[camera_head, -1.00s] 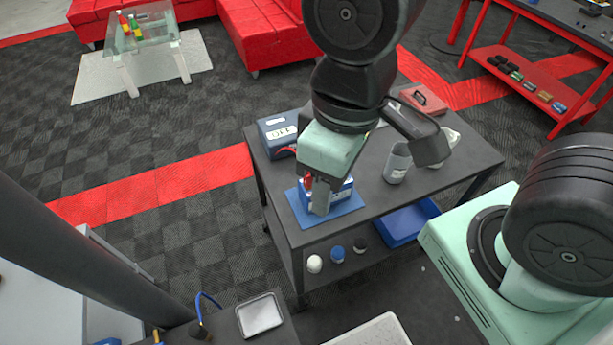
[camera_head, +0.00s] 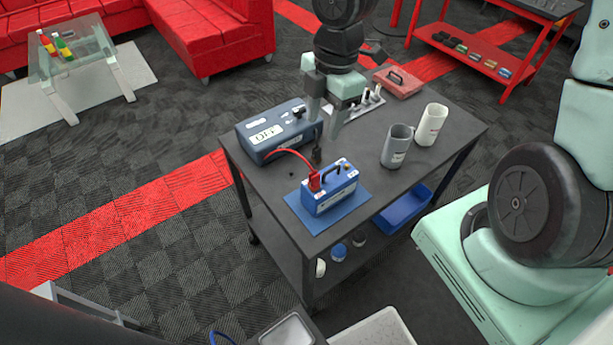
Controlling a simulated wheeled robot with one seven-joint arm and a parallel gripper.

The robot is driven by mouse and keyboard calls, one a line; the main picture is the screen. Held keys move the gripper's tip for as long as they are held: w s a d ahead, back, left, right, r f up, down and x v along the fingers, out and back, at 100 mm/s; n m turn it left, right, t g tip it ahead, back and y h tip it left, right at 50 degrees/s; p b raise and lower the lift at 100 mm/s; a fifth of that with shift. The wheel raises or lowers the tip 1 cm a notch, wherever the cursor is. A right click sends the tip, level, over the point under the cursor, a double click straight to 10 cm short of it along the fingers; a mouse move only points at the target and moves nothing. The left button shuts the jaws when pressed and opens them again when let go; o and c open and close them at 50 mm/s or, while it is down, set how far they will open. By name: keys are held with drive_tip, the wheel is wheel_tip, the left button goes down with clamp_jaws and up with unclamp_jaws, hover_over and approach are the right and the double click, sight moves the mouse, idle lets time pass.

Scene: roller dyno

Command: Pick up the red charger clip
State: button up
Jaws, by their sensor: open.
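The red charger clip (camera_head: 314,181) sits upright at the left end of the top of a blue battery (camera_head: 332,195), with a red cable running from it to the grey-blue charger box (camera_head: 277,133). The battery stands on a blue mat (camera_head: 351,209) on the dark cart. My gripper (camera_head: 325,131) is open and empty, with its fingers pointing down. It is behind and above the red clip, apart from it. A black clip (camera_head: 317,155) shows just below the fingertips; I cannot tell whether they touch it.
A red case (camera_head: 398,81) and a tray with small items (camera_head: 369,106) are at the cart's back. A blue bin (camera_head: 403,208) is on the lower shelf. The cart's front right top is clear.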

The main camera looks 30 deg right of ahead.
sight(314, 173)
drive_tip(key=f, duration=0.4)
drive_tip(key=f+b, duration=0.1)
drive_tip(key=f, duration=0.3)
drive_tip(key=a+f, duration=0.1)
drive_tip(key=f, duration=0.2)
drive_tip(key=shift+s+f, duration=0.1)
drive_tip(key=shift+f, duration=0.3)
drive_tip(key=shift+s+a+f, duration=0.1)
drive_tip(key=shift+a+f, duration=0.05)
drive_tip(key=shift+f, duration=0.4)
drive_tip(key=f, duration=0.4)
drive_tip(key=shift+s+a, duration=0.1)
drive_tip(key=shift+a, duration=0.25)
clamp_jaws()
